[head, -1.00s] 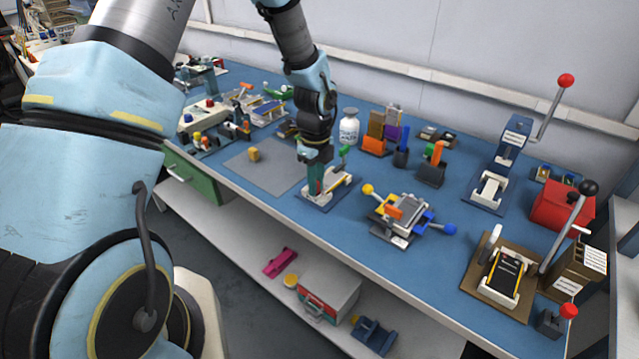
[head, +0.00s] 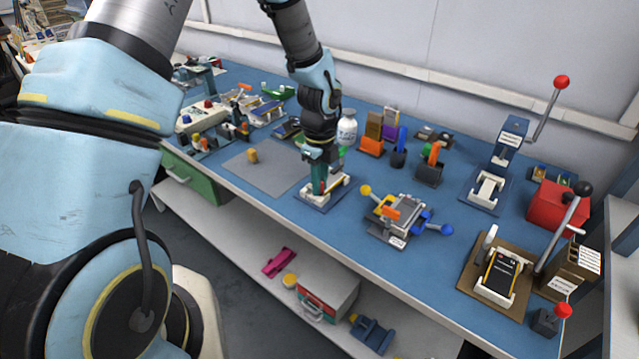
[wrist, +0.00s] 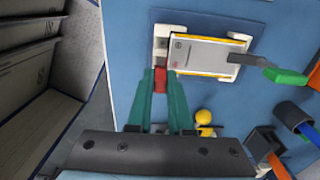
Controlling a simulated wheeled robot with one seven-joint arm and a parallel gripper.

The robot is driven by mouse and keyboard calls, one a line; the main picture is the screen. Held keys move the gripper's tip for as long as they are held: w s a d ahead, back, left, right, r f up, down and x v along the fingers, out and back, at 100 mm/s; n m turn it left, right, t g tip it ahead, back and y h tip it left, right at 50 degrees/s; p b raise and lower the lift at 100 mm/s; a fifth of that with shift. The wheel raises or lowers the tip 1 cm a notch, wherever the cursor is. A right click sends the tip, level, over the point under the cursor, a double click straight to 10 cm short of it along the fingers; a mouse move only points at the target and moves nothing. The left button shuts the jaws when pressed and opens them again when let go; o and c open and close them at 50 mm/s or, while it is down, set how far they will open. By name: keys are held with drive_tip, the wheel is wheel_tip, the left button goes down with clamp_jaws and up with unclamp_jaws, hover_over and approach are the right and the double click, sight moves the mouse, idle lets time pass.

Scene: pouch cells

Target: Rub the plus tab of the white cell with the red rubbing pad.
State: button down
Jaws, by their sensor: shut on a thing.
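The white cell (wrist: 205,55) lies in a pale holder with a yellow edge showing, under a clamp with a green handle (wrist: 285,76). In the head view, the cell's holder (head: 337,190) is partly hidden by my gripper (head: 319,190). In the wrist view, my gripper (wrist: 161,88) has its green fingers shut on the red rubbing pad (wrist: 160,79). The pad is at the cell's left end, close to its tab area. I cannot tell whether it touches a tab, and the plus mark is too small to read.
A grey mat (head: 265,168) with a small tan block lies to the left. A metal fixture with yellow and blue knobs (head: 405,212) stands to the right. Behind it are small holders and a white bottle (head: 347,130). Lever presses stand at the far right.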

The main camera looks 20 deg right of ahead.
wheel_tip(320, 180, up, 6)
drive_tip(key=p, duration=0.4)
drive_tip(key=shift+f, duration=0.2)
